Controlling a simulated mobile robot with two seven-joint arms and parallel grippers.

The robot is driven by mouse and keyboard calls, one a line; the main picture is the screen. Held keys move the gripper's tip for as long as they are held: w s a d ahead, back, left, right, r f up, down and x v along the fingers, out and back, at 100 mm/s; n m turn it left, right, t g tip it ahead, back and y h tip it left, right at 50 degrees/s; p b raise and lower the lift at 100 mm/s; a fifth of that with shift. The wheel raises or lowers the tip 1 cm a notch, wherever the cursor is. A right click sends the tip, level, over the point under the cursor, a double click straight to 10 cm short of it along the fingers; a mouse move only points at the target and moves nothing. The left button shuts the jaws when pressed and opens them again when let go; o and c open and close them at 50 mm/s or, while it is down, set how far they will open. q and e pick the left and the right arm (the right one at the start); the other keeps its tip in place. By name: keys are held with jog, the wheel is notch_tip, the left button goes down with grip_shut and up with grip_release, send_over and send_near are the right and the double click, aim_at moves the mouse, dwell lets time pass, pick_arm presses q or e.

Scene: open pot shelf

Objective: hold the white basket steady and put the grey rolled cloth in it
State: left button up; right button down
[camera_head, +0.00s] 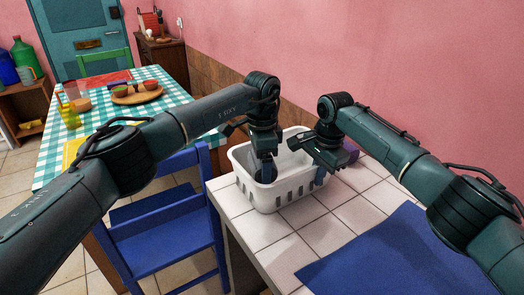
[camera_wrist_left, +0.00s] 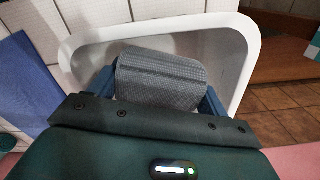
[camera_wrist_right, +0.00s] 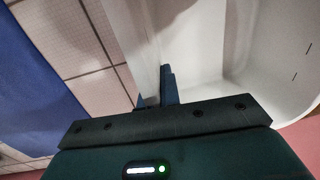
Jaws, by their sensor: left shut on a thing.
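The white basket (camera_head: 291,192) stands on the tiled counter, upright. My left gripper (camera_head: 264,172) is inside the basket's opening, pointing down. In the left wrist view it is shut on the grey rolled cloth (camera_wrist_left: 160,78), with a blue finger at each end of the roll. The white rim (camera_wrist_left: 242,62) surrounds the cloth in that view. Whether the cloth touches the basket floor I cannot tell. My right gripper (camera_head: 320,174) is at the basket's right side. In the right wrist view its fingers (camera_wrist_right: 157,92) are close together, with the basket wall (camera_wrist_right: 143,40) between them.
A blue mat (camera_head: 395,260) lies on the counter (camera_head: 345,210) at the front right. A blue chair (camera_head: 165,225) stands left of the counter. A pink wall rises behind. A checkered table (camera_head: 180,95) with dishes is farther back.

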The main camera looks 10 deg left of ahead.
pick_arm(q)
jog(key=shift+f, duration=2.7)
jog(key=o, duration=1)
notch_tip(320, 180, up, 12)
jog(key=shift+r, duration=0.1)
